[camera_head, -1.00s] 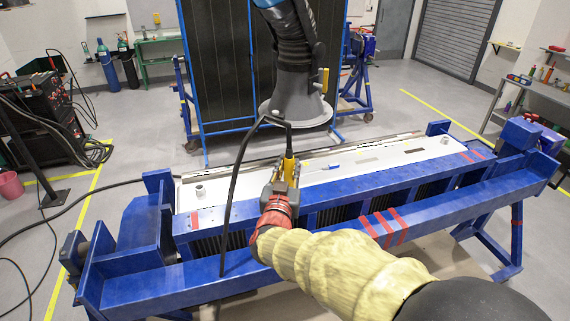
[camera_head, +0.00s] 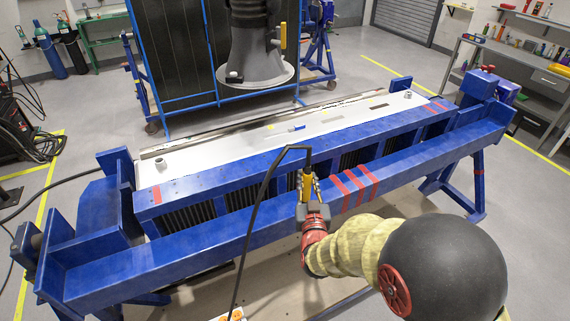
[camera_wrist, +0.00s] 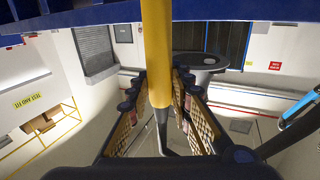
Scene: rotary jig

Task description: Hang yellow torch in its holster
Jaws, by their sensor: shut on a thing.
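The yellow torch (camera_head: 307,170) is in my gripper (camera_head: 308,188), which is shut on its body. A black cable leaves the torch's upper end and loops down to the left, over the front blue beam. In the head view the torch and gripper appear in front of the jig, just left of the red bands; I cannot tell how far above the beam. In the wrist view the torch (camera_wrist: 156,50) is a yellow bar running up between the patterned fingers (camera_wrist: 163,105). I cannot make out the holster in either view.
The blue rotary jig (camera_head: 110,270) with a white panel (camera_head: 215,158) spans the view. A grey extraction hood (camera_head: 255,65) hangs behind it. An orange and white item (camera_head: 232,314) shows at the bottom edge. A workbench (camera_head: 500,58) stands at the right.

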